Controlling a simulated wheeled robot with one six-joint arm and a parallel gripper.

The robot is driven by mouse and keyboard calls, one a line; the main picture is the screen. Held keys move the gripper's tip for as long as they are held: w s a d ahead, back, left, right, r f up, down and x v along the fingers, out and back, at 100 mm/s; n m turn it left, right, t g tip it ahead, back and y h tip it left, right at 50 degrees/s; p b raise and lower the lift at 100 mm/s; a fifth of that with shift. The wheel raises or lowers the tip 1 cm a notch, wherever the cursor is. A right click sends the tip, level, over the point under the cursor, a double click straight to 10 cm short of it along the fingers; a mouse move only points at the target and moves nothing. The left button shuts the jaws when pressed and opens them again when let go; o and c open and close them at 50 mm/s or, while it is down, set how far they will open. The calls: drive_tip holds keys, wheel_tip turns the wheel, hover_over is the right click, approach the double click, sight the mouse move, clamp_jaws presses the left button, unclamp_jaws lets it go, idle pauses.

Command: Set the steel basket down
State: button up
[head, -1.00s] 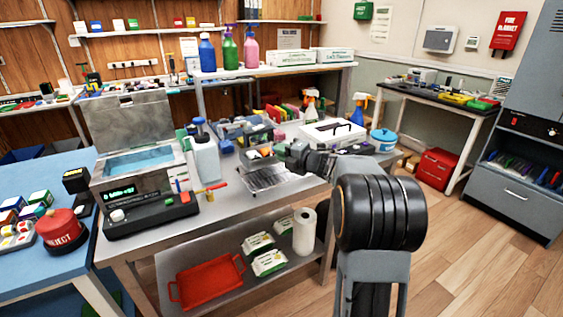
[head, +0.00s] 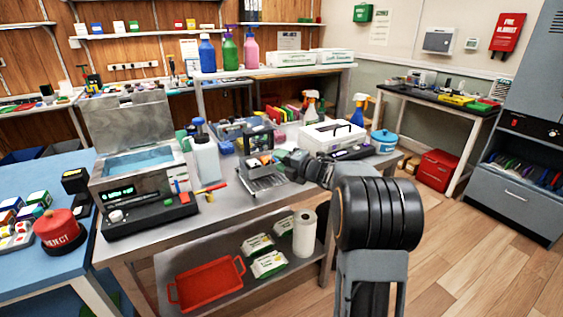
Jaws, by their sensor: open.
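The steel basket (head: 264,184) is a small wire-like metal tray on the steel bench, right of the white jug. It looks level and seems to rest on the bench top, though its underside is hard to see. My gripper (head: 274,162) is open at the basket's back right side, close to it. The fingertips are small and partly hidden, so I cannot tell whether they touch the basket.
An ultrasonic-type steel tank (head: 135,150) stands at the left of the bench, with a white jug (head: 206,160) beside it. A white box (head: 332,136) and spray bottles stand behind my arm. A red tray (head: 207,284) lies on the lower shelf.

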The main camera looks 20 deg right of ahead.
drive_tip(key=shift+r, duration=0.15)
drive_tip(key=f+v, duration=0.1)
drive_tip(key=v, duration=1.1)
drive_tip(key=s+a+f+m+g+h, duration=0.4)
drive_tip(key=s+a+m, duration=0.4)
drive_tip(key=m, duration=0.5)
drive_tip(key=s+a+f+m+g+h, duration=0.4)
drive_tip(key=s+a+f+m+g, duration=0.2)
drive_tip(key=s+m, duration=0.6)
drive_tip(key=a+g, duration=0.2)
drive_tip(key=shift+a+m+p, duration=0.3)
drive_tip(key=shift+m, duration=0.1)
